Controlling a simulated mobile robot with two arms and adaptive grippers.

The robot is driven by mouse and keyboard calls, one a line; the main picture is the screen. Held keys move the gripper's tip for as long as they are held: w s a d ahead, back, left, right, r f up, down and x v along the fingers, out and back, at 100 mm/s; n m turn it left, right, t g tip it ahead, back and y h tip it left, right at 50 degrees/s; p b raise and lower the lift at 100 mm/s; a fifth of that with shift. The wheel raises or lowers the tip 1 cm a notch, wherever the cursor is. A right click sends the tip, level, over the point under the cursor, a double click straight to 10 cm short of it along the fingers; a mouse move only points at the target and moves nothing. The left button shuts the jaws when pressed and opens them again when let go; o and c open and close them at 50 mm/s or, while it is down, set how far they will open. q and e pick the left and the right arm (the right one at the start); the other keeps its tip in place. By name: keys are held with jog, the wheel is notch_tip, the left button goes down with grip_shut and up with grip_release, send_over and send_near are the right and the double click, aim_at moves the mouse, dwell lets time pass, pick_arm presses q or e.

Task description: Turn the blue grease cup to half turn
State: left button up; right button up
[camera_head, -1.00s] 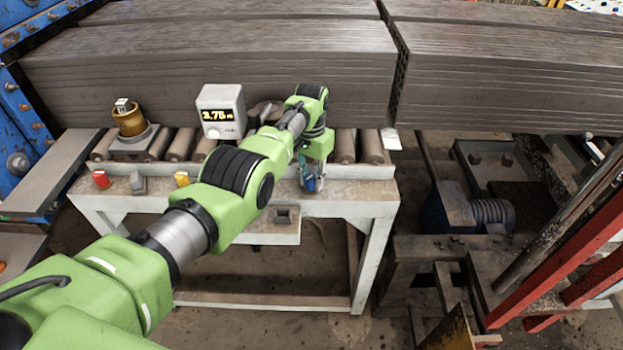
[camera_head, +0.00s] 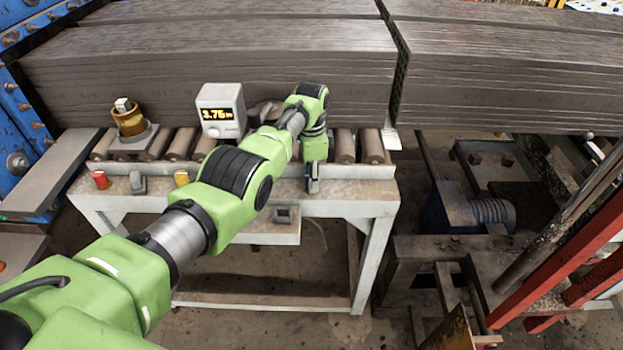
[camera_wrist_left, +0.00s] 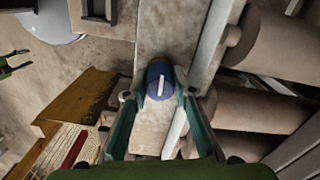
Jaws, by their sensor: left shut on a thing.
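The blue grease cup (camera_wrist_left: 153,76) shows in the left wrist view, with a pale bar across its top. The bar runs nearly up and down in that view. My left gripper (camera_wrist_left: 160,88) is shut on the cup, one teal finger on each side. In the head view my left gripper (camera_head: 313,185) points down at the front edge of the roller table, right of the middle, and hides the cup. At the left edge of the left wrist view, a small green and black part with two spread prongs looks like my right gripper (camera_wrist_left: 20,61).
A red cup (camera_head: 100,180), a grey one (camera_head: 138,183) and a yellow one (camera_head: 181,178) sit along the same front edge, to the left. A display box (camera_head: 221,110) reading about 3.75 and a brass pot (camera_head: 128,121) stand behind.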

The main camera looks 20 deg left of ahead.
pick_arm(q)
jog(key=shift+w+r+m, duration=0.1)
jog(key=shift+m, duration=0.2)
jog(key=o, duration=0.8)
jog(key=shift+o, duration=0.2)
notch_tip(320, 180, up, 12)
dwell(0.6)
